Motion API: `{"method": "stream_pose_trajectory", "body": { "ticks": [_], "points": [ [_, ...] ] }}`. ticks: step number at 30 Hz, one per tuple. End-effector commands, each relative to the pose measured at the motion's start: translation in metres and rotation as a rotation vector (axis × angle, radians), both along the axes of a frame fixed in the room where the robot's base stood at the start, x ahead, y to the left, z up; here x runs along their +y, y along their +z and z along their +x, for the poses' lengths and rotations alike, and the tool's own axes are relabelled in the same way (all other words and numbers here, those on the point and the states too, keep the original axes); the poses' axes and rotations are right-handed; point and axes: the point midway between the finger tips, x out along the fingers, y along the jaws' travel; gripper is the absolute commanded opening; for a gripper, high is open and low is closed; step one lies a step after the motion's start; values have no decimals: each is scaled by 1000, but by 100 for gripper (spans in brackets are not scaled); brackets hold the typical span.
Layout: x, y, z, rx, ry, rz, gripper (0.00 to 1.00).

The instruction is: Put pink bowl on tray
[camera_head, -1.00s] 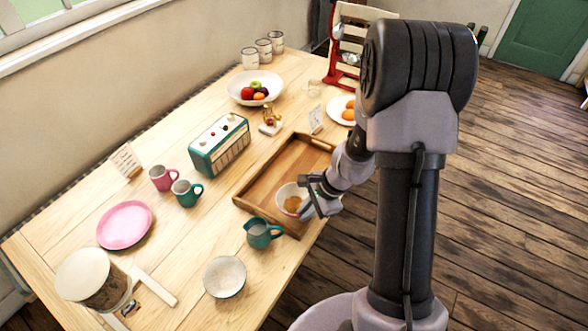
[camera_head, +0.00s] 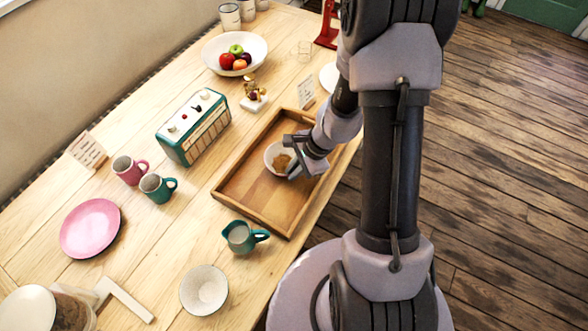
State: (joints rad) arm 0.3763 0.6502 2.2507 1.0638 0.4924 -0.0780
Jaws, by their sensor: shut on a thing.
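A small bowl (camera_head: 271,152) with a pale inside and brown contents is at my gripper; its outside is mostly hidden, so a pink colour is hard to make out. My gripper (camera_head: 292,152) is shut on the bowl's right side. The bowl is upright over the middle of the wooden tray (camera_head: 247,204). I cannot tell whether its base touches the tray floor. The tray has raised sides and lies near the table's right edge. My arm hides part of its right side.
A teal jug (camera_head: 239,237) stands close to the tray's near end, with a speckled bowl (camera_head: 204,290) nearer. A teal radio (camera_head: 192,127), two mugs and a pink plate (camera_head: 90,228) are left. A fruit bowl (camera_head: 222,46) and a small card (camera_head: 306,92) stand behind.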

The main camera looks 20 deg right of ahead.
Motion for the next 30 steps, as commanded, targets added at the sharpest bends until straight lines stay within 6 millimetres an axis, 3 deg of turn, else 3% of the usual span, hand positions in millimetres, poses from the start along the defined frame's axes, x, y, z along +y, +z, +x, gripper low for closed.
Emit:
{"method": "stream_pose_trajectory", "body": {
  "ticks": [5, 6, 9, 19, 30],
  "points": [
    [0, -5, 0, -1, 0, 0, 0],
    [0, -4, 0, 0, 0, 0, 13],
    [0, -3, 0, 0, 0, 0, 31],
    [0, 1, 0, 0, 0, 0, 31],
    [-31, 92, -18, -2, -3, 0, 31]
  ]
}}
